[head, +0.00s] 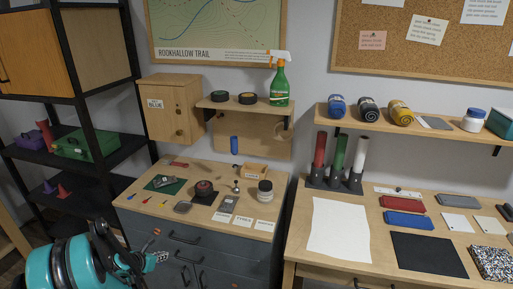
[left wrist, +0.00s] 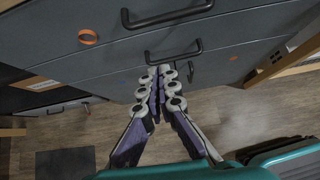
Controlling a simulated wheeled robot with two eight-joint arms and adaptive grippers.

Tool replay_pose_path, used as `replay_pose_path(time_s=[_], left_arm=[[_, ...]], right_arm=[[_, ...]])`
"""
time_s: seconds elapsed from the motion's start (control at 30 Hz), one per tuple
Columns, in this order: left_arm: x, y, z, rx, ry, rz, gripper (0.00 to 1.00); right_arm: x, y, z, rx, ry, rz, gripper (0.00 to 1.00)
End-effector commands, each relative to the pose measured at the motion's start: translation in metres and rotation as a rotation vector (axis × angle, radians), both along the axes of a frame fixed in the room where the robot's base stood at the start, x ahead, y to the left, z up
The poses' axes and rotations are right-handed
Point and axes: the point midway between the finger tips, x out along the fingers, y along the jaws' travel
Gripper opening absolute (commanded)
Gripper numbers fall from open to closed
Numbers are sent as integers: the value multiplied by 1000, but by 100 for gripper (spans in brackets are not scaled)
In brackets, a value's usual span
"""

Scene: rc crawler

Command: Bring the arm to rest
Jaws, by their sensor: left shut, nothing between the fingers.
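My left gripper (head: 157,258) is low at the left in the head view, in front of the grey drawer cabinet (head: 207,262) and below its wooden top. In the left wrist view the left gripper (left wrist: 159,68) has its fingertips together with nothing between them. The fingertips show in front of a dark drawer handle (left wrist: 173,50); I cannot tell whether they touch it. My teal left arm (head: 65,262) comes in from the lower left. My right gripper is not in view.
The cabinet top (head: 140,204) holds small tools, jars and cards. A second wooden table (head: 296,252) stands to the right with a white sheet (head: 340,228) and a black mat (head: 428,254). A black shelf rack (head: 108,187) stands at the left. Bare floor (left wrist: 240,70) shows beneath the gripper.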

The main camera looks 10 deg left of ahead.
Motion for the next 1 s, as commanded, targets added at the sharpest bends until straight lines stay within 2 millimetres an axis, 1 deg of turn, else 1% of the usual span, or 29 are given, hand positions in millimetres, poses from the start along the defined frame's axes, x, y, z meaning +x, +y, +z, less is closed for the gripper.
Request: replay_pose_path(time_s=[0.07, 0.17, 0.27, 0.3, 0.43, 0.5, 0.57, 0.6, 0.67, 0.7, 0.83, 0.9, 1.0], left_arm=[[1, -12, 12, 52, 6, -58, 0], [1, -40, 39, 189, 18, -201, 0], [-6, -77, 73, 380, 31, -407, 0], [-10, -93, 86, 463, 35, -497, 0], [-32, -142, 123, 725, 39, -791, 0], [-49, -167, 140, 865, 38, -952, 0], [-64, -187, 152, 985, 34, -1090, 0], [-75, -200, 159, 1065, 30, -1183, 0], [-93, -218, 168, 1183, 21, -1321, 0], [-106, -229, 174, 1262, 15, -1415, 0], [-148, -259, 184, 1518, -13, -1716, 0], [-169, -271, 186, 1648, -29, -1869, 0], [-195, -282, 186, 1805, -53, -2054, 0]], right_arm=[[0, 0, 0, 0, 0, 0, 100], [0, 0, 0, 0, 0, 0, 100], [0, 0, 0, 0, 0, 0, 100], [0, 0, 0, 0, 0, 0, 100], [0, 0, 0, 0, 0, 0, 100], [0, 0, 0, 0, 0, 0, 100], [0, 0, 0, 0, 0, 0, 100], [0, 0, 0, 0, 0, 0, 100], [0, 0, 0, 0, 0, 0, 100], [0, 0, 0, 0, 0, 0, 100], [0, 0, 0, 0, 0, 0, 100], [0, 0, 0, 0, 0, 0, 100], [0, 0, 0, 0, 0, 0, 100]])
